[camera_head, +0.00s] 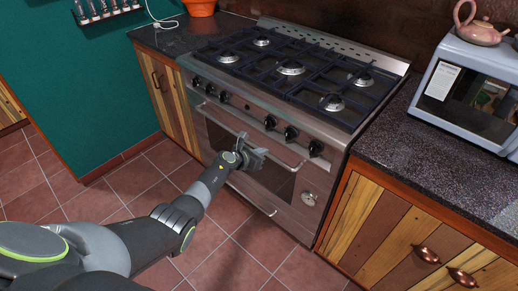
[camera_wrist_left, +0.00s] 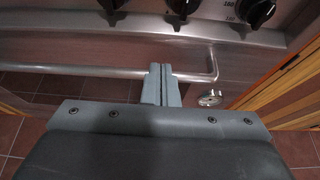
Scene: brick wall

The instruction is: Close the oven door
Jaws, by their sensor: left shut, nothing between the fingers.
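The stainless oven door (camera_head: 285,183) is on the front of the range, below the knobs. It looks upright and flush or nearly flush; I cannot tell whether a small gap is left. Its bar handle (camera_head: 287,157) runs across the top and also shows in the left wrist view (camera_wrist_left: 100,72). My left gripper (camera_head: 252,152) is shut and empty in front of the door, at the handle's height. In the left wrist view its fingertips (camera_wrist_left: 161,72) overlap the handle near its right end; contact is unclear. My right gripper is not in view.
Black knobs (camera_head: 291,133) line the range (camera_head: 330,139) above the handle. A lower handle (camera_head: 250,199) sits below the door. Wooden cabinets (camera_head: 375,230) flank the range. The tiled floor in front is clear.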

